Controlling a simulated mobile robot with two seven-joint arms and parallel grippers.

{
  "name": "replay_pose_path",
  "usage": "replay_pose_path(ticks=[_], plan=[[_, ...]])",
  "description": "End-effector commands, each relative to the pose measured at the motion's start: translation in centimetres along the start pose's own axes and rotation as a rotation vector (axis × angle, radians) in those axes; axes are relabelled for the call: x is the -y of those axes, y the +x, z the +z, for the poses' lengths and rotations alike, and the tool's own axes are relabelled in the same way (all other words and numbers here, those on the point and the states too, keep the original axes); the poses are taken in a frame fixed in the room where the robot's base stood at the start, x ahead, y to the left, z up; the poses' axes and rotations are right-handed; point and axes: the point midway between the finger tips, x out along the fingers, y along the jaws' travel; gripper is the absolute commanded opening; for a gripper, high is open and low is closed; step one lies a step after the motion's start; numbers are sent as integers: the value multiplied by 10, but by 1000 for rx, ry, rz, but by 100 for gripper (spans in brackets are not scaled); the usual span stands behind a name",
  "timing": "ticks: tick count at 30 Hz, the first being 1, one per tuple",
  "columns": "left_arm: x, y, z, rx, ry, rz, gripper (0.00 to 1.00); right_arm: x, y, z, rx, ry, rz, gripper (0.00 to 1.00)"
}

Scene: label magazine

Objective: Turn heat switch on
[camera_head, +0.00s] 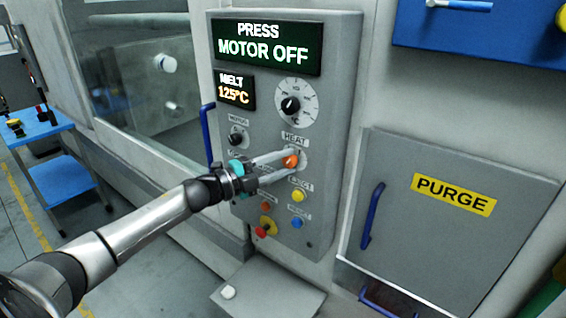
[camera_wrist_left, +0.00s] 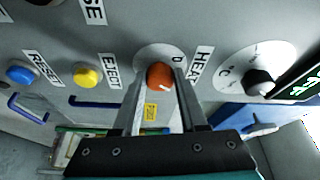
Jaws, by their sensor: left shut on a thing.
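The heat switch (camera_head: 291,161) is an orange knob on a pale round plate under the HEAT label (camera_head: 295,139) on the grey control panel. My left gripper (camera_head: 287,160) reaches it from the left, with its fingers on either side of the knob and shut on it. In the left wrist view the orange knob (camera_wrist_left: 160,77) sits between the two fingertips (camera_wrist_left: 160,85), with a small white mark on its lower face. The knob's sides are partly hidden by the fingers. My right gripper is not in view.
Close by are a yellow eject button (camera_head: 298,196), a blue reset button (camera_head: 297,223), a red button (camera_head: 261,232) and the black temperature dial (camera_head: 290,105). Displays read PRESS MOTOR OFF (camera_head: 267,43) and MELT 125°C (camera_head: 234,88). A PURGE cover (camera_head: 452,196) stands at right.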

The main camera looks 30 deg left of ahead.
Motion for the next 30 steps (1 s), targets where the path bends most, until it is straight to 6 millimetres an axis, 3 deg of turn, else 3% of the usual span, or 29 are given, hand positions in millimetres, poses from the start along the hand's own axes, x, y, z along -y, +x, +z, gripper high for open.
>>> replay_pose_path(ticks=[11,12,19,30], plan=[[0,0,0,0,8,3,0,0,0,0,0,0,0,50],[0,0,0,0,8,3,45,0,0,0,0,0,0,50],[0,0,0,0,6,3,71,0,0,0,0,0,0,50],[-1,-4,0,1,4,3,72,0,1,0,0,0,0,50]])
